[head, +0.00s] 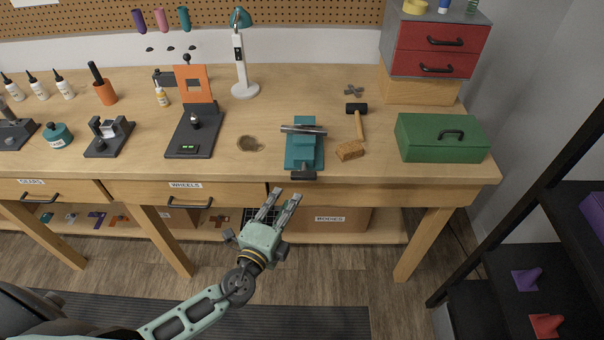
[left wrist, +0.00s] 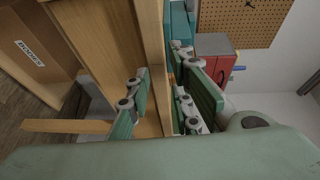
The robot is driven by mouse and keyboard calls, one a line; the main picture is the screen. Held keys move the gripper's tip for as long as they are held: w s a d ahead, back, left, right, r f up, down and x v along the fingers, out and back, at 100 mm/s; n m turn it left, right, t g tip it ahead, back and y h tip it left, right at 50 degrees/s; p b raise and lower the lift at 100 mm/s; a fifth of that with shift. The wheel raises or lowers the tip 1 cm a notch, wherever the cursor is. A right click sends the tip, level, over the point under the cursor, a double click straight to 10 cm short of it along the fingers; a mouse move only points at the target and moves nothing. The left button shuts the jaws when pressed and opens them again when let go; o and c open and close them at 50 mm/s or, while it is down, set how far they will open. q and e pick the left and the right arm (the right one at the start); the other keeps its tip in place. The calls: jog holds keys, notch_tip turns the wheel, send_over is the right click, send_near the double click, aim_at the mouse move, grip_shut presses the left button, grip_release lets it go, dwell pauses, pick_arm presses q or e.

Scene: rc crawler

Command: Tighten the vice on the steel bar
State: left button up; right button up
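The teal vice (head: 304,155) stands at the front edge of the workbench in the head view. The steel bar (head: 303,129) lies crosswise at its jaws, near the back of the vice. A dark handle piece (head: 303,176) sits at the vice's front end, at the bench edge. My left gripper (head: 287,195) is in front of the bench, below and slightly left of the handle, with its fingers apart and nothing between them. In the left wrist view, its two green fingers (left wrist: 168,100) are apart on either side of the bench edge. My right gripper is not seen.
A hammer (head: 358,118), a tan block (head: 350,151) and a green toolbox (head: 440,138) are right of the vice. A dark stand with an orange panel (head: 193,85) is to the left. Drawers (head: 188,195) with handles line the bench front. A black shelf rack (head: 520,230) stands at right.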

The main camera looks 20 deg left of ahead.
aim_at(301, 179)
pick_arm(q)
jog(key=d+r, duration=0.1)
jog(key=w+d+r, duration=0.1)
jog(key=r, duration=0.1)
jog(key=shift+r+m+t, duration=0.15)
jog(key=shift+m+t, duration=0.25)
jog(key=w+p, duration=0.2)
jog(key=w, duration=0.4)
jog(key=shift+d, duration=0.15)
jog(key=shift+w+d, duration=0.15)
jog(key=shift+w, duration=0.35)
grip_shut()
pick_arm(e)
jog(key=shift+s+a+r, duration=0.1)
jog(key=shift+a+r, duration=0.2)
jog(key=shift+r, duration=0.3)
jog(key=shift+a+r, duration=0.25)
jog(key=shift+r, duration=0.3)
